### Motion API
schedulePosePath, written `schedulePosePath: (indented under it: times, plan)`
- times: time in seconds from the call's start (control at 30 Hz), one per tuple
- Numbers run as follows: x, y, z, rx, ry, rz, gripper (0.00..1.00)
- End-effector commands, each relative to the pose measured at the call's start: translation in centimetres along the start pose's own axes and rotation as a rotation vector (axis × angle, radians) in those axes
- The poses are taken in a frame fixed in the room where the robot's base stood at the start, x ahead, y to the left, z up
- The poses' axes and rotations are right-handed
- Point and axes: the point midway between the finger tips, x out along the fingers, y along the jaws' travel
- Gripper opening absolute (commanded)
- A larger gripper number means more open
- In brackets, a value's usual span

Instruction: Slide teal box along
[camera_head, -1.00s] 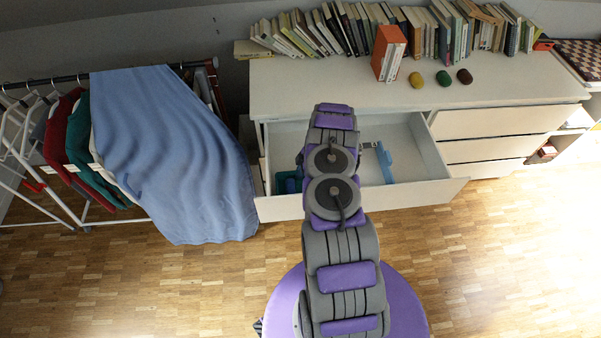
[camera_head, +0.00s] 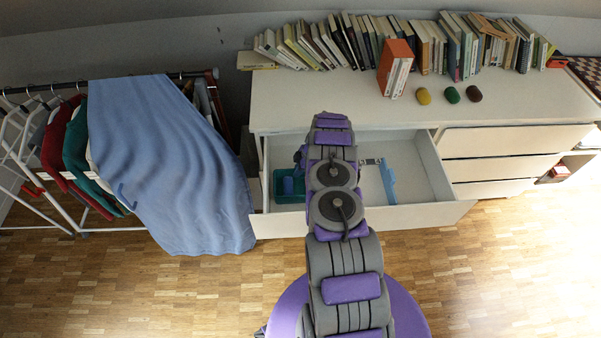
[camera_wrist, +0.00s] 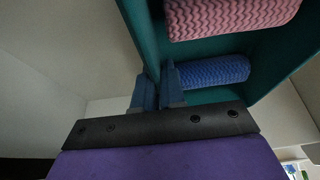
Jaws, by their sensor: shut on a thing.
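The teal box (camera_head: 280,197) sits in the left end of the open drawer (camera_head: 420,213), partly hidden behind my arm. In the wrist view the teal box (camera_wrist: 215,103) fills the upper right. It holds a pink ribbed roll (camera_wrist: 230,15) and a blue ribbed roll (camera_wrist: 212,73). My gripper (camera_wrist: 157,88) has its blue fingers on either side of the box's wall, shut on it. In the head view the gripper is mostly hidden behind my arm.
A blue strap-like item (camera_head: 387,180) lies in the drawer right of my arm. The white dresser top (camera_head: 310,105) bears books, an orange box file (camera_head: 395,65) and three small rounded objects. A clothes rack with a blue cloth (camera_head: 170,170) stands left.

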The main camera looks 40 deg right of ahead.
Motion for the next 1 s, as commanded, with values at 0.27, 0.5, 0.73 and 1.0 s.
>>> schedulePosePath:
  times: [0.27,0.5,0.73,1.0]
  plan:
    - [0.01,0.03,-0.09,0.001,-0.001,0.000,0.00]
    - [0.02,0.04,-0.04,0.001,0.000,-0.001,0.27]
    - [0.03,0.05,0.01,0.001,0.001,-0.001,0.39]
    - [-0.85,0.11,-0.02,0.001,0.001,0.000,0.39]
